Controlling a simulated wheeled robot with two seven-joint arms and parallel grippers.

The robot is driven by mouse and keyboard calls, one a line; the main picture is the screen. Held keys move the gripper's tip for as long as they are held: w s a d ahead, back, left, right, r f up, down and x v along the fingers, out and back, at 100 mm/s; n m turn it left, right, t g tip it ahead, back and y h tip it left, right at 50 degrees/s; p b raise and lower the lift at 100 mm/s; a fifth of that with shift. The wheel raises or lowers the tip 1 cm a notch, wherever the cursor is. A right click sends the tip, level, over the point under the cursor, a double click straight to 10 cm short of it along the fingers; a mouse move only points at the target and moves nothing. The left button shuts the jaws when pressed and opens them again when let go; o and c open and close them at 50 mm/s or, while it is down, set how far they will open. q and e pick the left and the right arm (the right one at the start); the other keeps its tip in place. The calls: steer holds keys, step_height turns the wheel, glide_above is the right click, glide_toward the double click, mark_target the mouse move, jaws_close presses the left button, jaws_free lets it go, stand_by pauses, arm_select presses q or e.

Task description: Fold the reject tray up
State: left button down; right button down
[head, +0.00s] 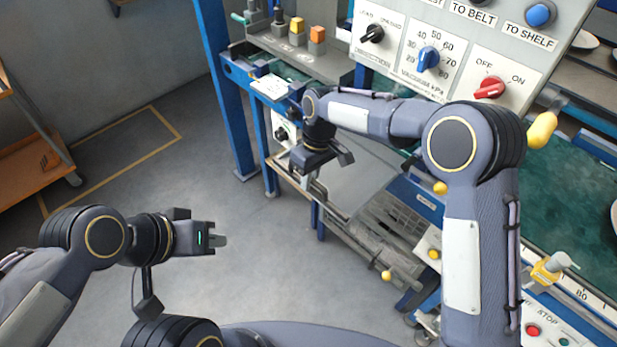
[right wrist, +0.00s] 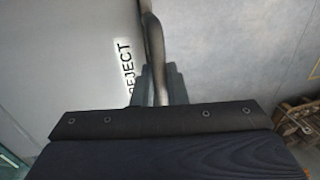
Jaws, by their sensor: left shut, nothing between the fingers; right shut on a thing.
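The reject tray is a plain grey panel (head: 362,178) beside the blue machine frame in the head view, partly hidden by my right arm. In the right wrist view the tray (right wrist: 70,60) fills the left side, with the dark word REJECT on it. Its curved metal handle (right wrist: 154,50) runs down between the fingers of my right gripper (right wrist: 158,85), which is shut on it. In the head view my right gripper (head: 300,176) is at the tray's left edge. My left gripper (head: 222,240) is shut and empty over open floor, away from the tray.
A control panel (head: 455,50) with knobs stands above my right arm. A blue post (head: 228,90) rises left of the tray. A slatted grey unit (head: 395,222) and yellow knobs lie to the right and below. The floor (head: 215,285) at left is clear, with an orange cart (head: 35,165) beyond.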

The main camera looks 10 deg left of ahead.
steer(key=shift+r, duration=0.3)
steer(key=c, duration=1.5)
jaws_free()
steer(key=r, duration=0.2)
steer(key=w+r, duration=0.1)
steer(key=r, duration=0.2)
steer(key=d+r, duration=0.1)
steer(key=r, duration=0.1)
steer(key=shift+w+r, duration=0.25)
steer(key=shift+r, duration=0.05)
